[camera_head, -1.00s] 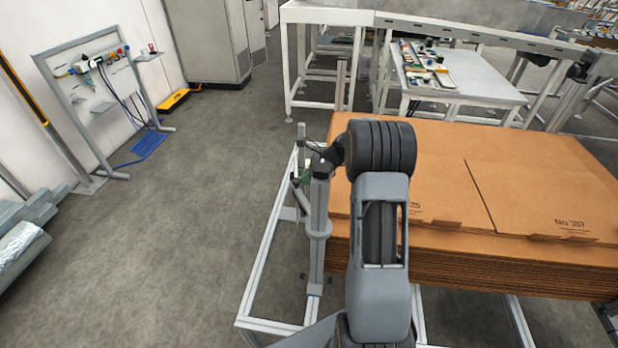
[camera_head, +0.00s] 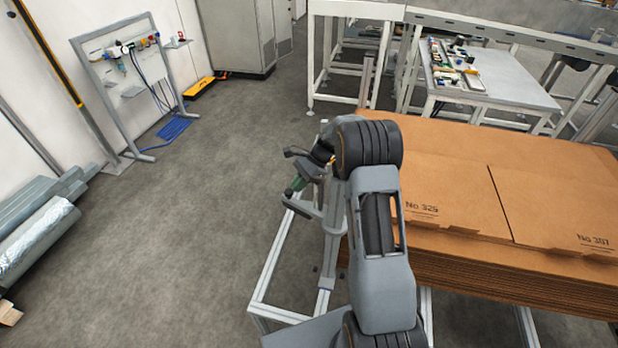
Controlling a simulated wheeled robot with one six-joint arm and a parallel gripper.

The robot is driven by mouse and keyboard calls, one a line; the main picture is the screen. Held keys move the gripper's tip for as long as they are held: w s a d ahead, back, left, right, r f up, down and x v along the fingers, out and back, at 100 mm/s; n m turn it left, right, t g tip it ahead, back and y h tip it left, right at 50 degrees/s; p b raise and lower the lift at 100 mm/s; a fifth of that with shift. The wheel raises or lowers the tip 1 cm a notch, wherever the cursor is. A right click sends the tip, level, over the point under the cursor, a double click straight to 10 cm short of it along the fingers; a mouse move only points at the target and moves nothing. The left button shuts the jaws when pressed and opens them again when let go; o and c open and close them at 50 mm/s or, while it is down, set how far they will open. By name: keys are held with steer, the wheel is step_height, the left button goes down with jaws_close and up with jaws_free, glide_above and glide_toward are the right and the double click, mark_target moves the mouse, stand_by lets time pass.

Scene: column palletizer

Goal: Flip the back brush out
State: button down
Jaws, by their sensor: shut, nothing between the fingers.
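My arm reaches over the left edge of the cardboard stack. My gripper (camera_head: 316,157) is at its end, just left of the dark wrist, and is shut with nothing held that I can see. It is small and partly hidden by the wrist. Close below it is a grey bracket (camera_head: 318,207) with a green part (camera_head: 298,184), on a grey upright of the metal frame (camera_head: 268,280). I cannot tell whether this bracket is the back brush or whether my gripper touches it. No bristles can be made out.
The cardboard stack (camera_head: 470,262) fills the right side. A white work table (camera_head: 505,88) with small parts stands behind it. The grey floor (camera_head: 190,230) to the left is clear up to the hose stand (camera_head: 125,110) and wrapped rolls (camera_head: 40,230).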

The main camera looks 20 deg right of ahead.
mark_target(289, 193)
steer(key=shift+s+a+n+g, duration=0.35)
steer(key=shift+a+n, duration=0.15)
steer(key=shift+a, duration=0.1)
steer(key=shift+s+a+n+g, duration=0.35)
steer(key=shift+a+n, duration=0.15)
steer(key=shift+a, duration=0.1)
steer(key=shift+s+a+n+g+h, duration=0.4)
steer(key=shift+s+a+n, duration=0.2)
steer(key=shift+a+n, duration=0.1)
steer(key=shift+p, duration=0.3)
